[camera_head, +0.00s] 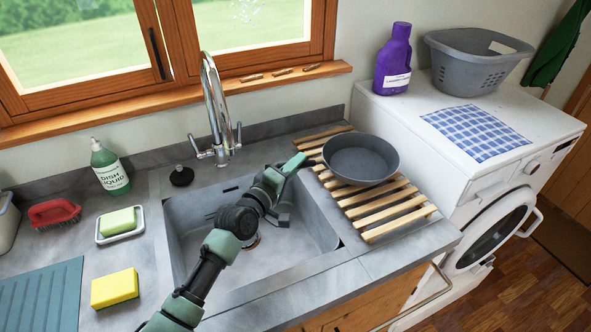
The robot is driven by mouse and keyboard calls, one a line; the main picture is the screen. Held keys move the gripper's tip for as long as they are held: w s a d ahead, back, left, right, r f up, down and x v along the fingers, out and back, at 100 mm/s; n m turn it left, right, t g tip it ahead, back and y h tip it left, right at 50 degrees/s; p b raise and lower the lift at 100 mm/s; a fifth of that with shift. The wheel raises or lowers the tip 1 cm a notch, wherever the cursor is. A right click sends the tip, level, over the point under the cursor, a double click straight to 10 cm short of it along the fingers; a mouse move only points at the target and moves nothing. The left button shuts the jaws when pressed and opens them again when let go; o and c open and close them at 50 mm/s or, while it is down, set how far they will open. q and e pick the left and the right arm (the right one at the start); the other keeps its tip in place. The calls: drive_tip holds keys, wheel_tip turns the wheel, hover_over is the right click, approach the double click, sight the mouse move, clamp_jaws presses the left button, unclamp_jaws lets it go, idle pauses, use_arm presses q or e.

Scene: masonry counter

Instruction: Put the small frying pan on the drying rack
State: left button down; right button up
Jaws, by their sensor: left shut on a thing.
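The small frying pan (361,158) is dark grey and sits over the wooden slatted drying rack (385,213), right of the sink. I cannot tell whether its base touches the slats or hovers just above them. Its handle points left towards the sink. My left gripper (294,163) is shut on the handle end, and my left arm reaches across the sink from the lower left. The fingers hide part of the handle. My right gripper is not in view.
The sink (315,230) with a tall tap (213,105) lies left of the rack. A soap dish (120,232), yellow sponge (115,288), red brush (54,212) and dish liquid (109,168) stand further left. A white washing machine (440,150) adjoins the rack's right side.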

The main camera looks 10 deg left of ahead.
use_arm(q)
drive_tip(key=shift+w+a+f, duration=0.1)
drive_tip(key=shift+f, duration=0.5)
drive_tip(key=shift+f, duration=0.15)
drive_tip(key=c, duration=1.3)
unclamp_jaws()
drive_tip(key=shift+f, duration=0.1)
drive_tip(key=b+v, duration=0.1)
drive_tip(key=v, duration=1.1)
